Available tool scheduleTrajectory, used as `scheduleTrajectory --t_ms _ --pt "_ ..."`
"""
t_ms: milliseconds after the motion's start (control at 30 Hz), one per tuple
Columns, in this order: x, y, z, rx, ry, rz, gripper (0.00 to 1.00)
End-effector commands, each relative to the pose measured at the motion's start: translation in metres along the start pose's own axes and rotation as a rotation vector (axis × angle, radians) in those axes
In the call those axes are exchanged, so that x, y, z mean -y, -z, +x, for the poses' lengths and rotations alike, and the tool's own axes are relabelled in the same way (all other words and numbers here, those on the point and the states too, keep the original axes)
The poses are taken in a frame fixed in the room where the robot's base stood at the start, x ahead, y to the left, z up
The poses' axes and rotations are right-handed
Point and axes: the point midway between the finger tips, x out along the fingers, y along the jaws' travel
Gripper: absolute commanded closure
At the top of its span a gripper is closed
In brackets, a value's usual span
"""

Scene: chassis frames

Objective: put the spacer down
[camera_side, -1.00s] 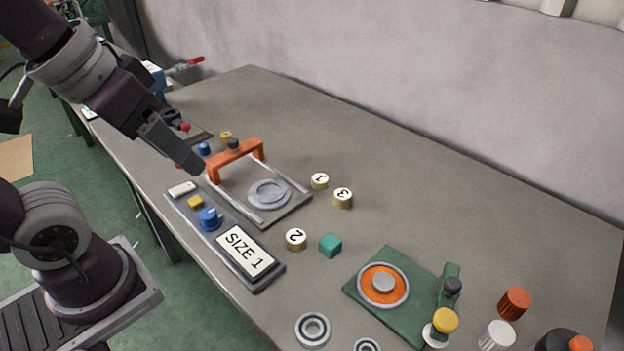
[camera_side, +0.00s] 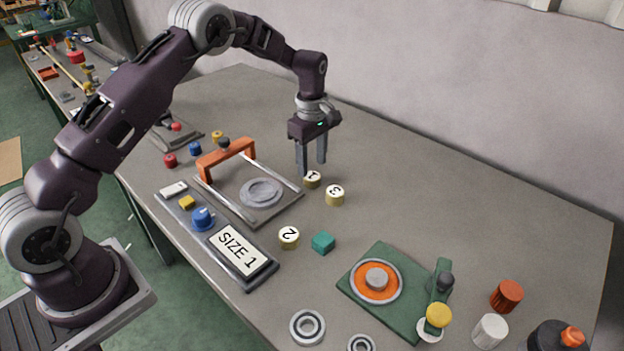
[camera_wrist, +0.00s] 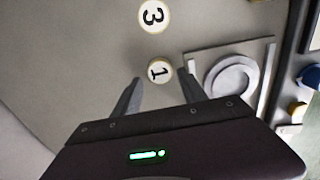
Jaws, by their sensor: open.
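A brass-coloured spacer marked 1 (camera_side: 312,180) stands upright on the table to the right of the sliding-frame fixture (camera_side: 278,213). My gripper (camera_side: 313,169) is open and points down right at this spacer, its fingertips close to the top. In the wrist view, spacer 1 (camera_wrist: 160,72) shows between the open fingertips (camera_wrist: 161,79); nothing is clamped. I cannot tell whether the fingers touch it. Spacer 3 (camera_side: 335,196) stands just in front and to the right, and spacer 2 (camera_side: 289,238) stands nearer the front. A display panel (camera_side: 238,251) reads SIZE 1.
The fixture has an orange handle (camera_side: 226,158) and a grey round disc (camera_side: 262,192). A teal cube (camera_side: 323,243) sits beside spacer 2. A green base with an orange ring (camera_side: 375,280) is at front right, with bearing rings (camera_side: 308,327) nearby. The table's back right is clear.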

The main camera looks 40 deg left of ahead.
Motion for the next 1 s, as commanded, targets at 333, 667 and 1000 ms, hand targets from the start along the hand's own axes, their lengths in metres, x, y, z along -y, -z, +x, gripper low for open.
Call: scheduleTrajectory --t_ms 333,667,1000 --pt "0.000 0.000 0.037 0.001 0.000 0.002 0.50" --pt "0.000 0.000 0.036 0.001 0.000 0.003 0.97" --pt "-0.001 0.000 0.031 0.001 -0.002 0.003 1.00"
